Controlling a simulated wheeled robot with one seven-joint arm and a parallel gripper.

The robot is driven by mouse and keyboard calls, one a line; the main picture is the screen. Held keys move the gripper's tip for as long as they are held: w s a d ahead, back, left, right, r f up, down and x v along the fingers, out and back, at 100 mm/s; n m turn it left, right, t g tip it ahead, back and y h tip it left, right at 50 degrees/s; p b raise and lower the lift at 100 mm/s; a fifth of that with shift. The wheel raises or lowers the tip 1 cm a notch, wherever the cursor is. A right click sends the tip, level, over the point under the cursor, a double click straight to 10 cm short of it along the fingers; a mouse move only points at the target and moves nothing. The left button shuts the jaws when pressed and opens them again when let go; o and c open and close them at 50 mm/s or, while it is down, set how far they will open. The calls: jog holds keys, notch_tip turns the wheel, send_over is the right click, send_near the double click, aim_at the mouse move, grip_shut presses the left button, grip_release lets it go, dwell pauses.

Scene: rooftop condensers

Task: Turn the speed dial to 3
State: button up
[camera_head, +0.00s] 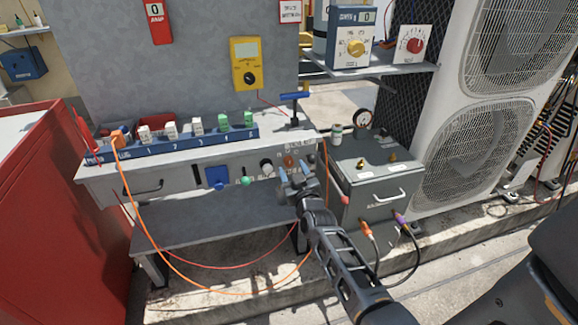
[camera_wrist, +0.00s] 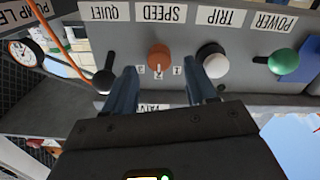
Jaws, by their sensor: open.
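The orange speed dial (camera_wrist: 158,56) sits on the grey panel under the upside-down SPEED label (camera_wrist: 161,13) in the wrist view. Small number marks stand along its lower side in that picture; which one it points at is unclear. In the head view the dial (camera_head: 289,161) shows on the bench front, just above my fingertips. My gripper (camera_head: 295,172) is open and faces the panel. In the wrist view its two blue fingers (camera_wrist: 160,84) stand apart, one on either side of the dial's column, with nothing held between them.
Close beside the dial in the wrist view are a white TRIP knob (camera_wrist: 213,60), near one finger, and a black QUIET lever (camera_wrist: 104,80), near the other. A green POWER knob (camera_wrist: 283,62) is farther right. A grey box (camera_head: 375,175) stands right of the bench.

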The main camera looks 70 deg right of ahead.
aim_at(289, 162)
jog(key=shift+x, duration=1.3)
jog(key=c, duration=1.1)
